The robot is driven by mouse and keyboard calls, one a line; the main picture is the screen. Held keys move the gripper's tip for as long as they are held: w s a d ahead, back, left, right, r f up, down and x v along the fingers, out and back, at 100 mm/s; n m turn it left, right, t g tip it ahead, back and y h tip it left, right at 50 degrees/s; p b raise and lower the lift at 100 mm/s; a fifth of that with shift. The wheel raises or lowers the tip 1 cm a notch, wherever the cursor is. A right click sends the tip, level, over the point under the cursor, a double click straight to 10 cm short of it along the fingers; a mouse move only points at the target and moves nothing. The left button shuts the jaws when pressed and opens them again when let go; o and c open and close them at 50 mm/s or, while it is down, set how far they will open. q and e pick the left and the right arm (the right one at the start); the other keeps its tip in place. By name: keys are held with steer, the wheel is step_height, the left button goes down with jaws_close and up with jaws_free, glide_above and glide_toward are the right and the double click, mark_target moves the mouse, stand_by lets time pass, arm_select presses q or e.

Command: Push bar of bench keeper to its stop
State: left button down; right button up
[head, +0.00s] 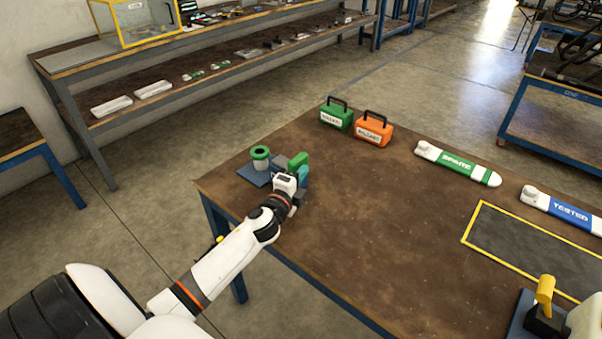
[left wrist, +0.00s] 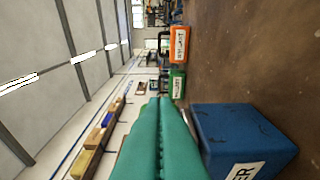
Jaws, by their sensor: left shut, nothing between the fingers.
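The bench keeper (head: 254,175) stands at the table's near left corner, a blue plate with a green ringed cup (head: 261,158) and a green block (head: 298,159). Which part is its bar I cannot tell, as my arm hides much of it. My left gripper (head: 303,174) is at the keeper's right side, its teal fingers beside the green block; contact is unclear. In the left wrist view the teal fingers (left wrist: 158,140) are shut together and empty. A blue block (left wrist: 240,137) with a white label ending in "ER" is close beside them. My right gripper is out of view.
A green case (head: 337,117) and an orange case (head: 373,129) stand at the table's back edge. A white-green "SPARE" piece (head: 457,164) and a white-blue "TESTED" piece (head: 562,211) lie right. A yellow-topped device (head: 545,291) stands near front right. The middle table is clear.

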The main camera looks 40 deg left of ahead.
mark_target(282, 163)
arm_select(q)
steer(key=shift+a, duration=0.3)
steer(key=a, duration=0.6)
steer(key=shift+w+a, duration=0.1)
steer(key=shift+w, duration=0.15)
steer(key=shift+r, duration=0.1)
